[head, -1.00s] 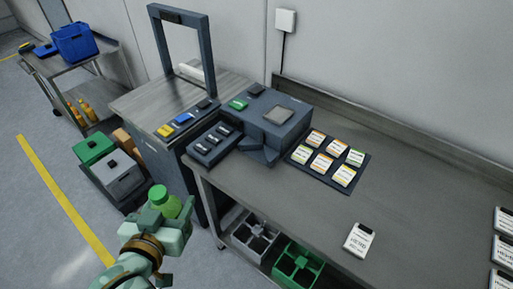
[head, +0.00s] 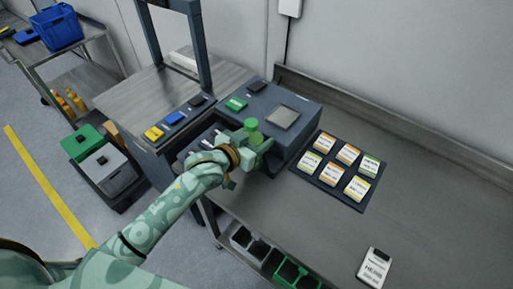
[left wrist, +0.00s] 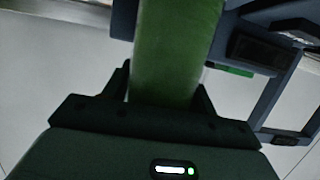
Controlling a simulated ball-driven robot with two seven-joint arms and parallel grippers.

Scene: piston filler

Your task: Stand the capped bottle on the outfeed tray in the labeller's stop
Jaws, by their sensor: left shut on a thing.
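A green bottle (head: 252,128) with a green cap is held upright in my left gripper (head: 256,149). In the left wrist view the bottle (left wrist: 172,55) stands between the two fingers (left wrist: 160,95), which are shut on it. The dark grey labeller (head: 283,115) stands on the bench, with a green label and a light grey panel on top. In the head view the bottle is in front of the labeller's near left side. The labeller's stop and the bottle's base are hidden behind my gripper and arm, so I cannot tell whether the bottle touches down.
A dark mat (head: 326,188) with several label cards lies right of the labeller. A single card (head: 375,267) lies on the bench (head: 300,230) near its front. The bench's right part is mostly clear.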

